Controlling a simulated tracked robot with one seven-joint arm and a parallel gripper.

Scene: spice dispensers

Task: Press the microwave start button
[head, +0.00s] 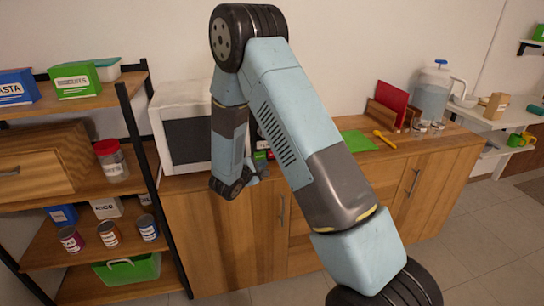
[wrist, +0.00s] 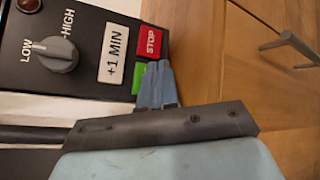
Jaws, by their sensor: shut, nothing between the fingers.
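The microwave (head: 186,95) stands on the wooden counter in the head view, its right part hidden behind my arm. In the wrist view its black control panel (wrist: 80,75) shows a knob (wrist: 56,54), a white +1 MIN button (wrist: 113,53) and a red STOP button (wrist: 149,42). A green button (wrist: 138,77) with no readable label lies below STOP, partly covered by my fingers. My gripper (wrist: 158,68) is shut and empty, its tips over the green button's right part. I cannot tell if they touch it. In the head view the fingers are small beside the panel.
A shelf rack (head: 135,130) with boxes and cans stands left of the microwave. A green mat (head: 358,141), a yellow utensil (head: 384,139) and a water dispenser (head: 432,95) are on the counter to the right. A cabinet handle (wrist: 290,43) juts out below the counter.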

